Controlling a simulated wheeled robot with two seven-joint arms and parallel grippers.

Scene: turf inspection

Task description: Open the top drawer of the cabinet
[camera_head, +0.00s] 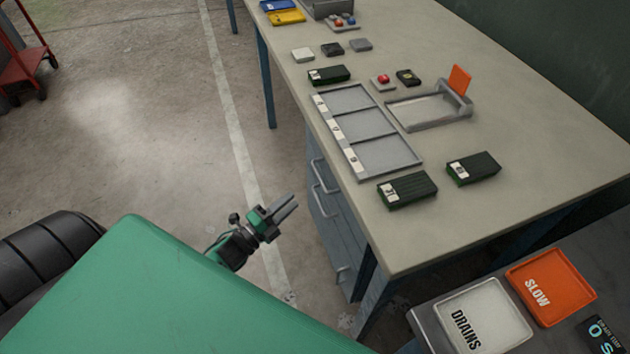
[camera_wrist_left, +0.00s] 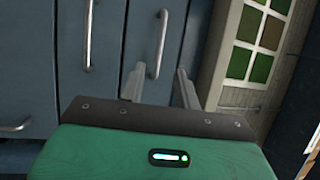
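The blue-grey cabinet (camera_head: 338,225) stands under the workbench, and its drawers look shut. The top drawer's bar handle (camera_head: 316,172) is near the bench top; more handles sit below it. My left gripper (camera_head: 289,204) is left of the cabinet, apart from it, with its fingers pointing toward the drawer fronts. In the left wrist view the picture is turned, and the two fingers (camera_wrist_left: 160,82) are apart with nothing between them. The top drawer's handle (camera_wrist_left: 161,43) shows just beyond the fingertips, roughly in line with the gap. My right gripper is not in view.
The bench top (camera_head: 420,235) carries a three-part tray (camera_head: 372,111), dark green boxes (camera_head: 407,190) and small parts. At lower right are a white DRAINS tray (camera_head: 475,310) and an orange SLOW tray (camera_head: 550,285).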

